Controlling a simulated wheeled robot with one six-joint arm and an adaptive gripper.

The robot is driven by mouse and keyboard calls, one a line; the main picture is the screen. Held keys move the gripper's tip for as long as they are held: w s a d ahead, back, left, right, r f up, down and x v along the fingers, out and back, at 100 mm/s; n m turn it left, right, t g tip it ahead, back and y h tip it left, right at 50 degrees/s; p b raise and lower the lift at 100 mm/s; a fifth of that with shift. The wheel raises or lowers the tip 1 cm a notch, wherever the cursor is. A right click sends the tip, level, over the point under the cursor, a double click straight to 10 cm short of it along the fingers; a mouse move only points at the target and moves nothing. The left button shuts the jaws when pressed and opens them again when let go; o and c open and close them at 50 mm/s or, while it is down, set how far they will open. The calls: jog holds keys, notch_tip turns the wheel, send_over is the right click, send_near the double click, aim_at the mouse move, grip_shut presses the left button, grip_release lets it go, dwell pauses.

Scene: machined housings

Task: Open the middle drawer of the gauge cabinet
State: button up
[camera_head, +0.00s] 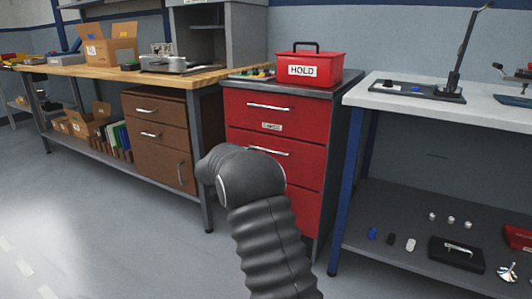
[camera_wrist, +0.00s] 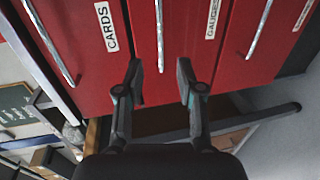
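The red gauge cabinet (camera_head: 232,128) stands at centre in the head view, with three stacked drawers, all looking shut. Its middle drawer has a bar handle (camera_head: 268,152), partly beside my grey arm. The wrist view is turned sideways: the top drawer's "CARDS" label (camera_wrist: 107,27) is left. The middle drawer handle (camera_wrist: 160,35) runs upright in the picture centre, with another label (camera_wrist: 212,18) to its right. My gripper (camera_wrist: 160,82) is open, its fingers spread either side of the handle's near end; contact cannot be told. The head view hides my gripper behind the arm.
A red "HOLD" box (camera_head: 310,70) sits on the cabinet top. A brown drawer unit (camera_head: 160,160) stands left under the wooden bench (camera_head: 195,77). A pale bench (camera_head: 480,108) with a blue leg (camera_head: 346,190) is close on the right. The floor at left is clear.

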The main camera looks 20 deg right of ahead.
jog(key=p+x, duration=0.1)
jog(key=x, duration=1.3)
jog(key=shift+r+p, duration=0.1)
jog(key=shift+p, duration=0.25)
jog(key=shift+c, duration=0.2)
jog(key=shift+s, duration=0.1)
grip_shut()
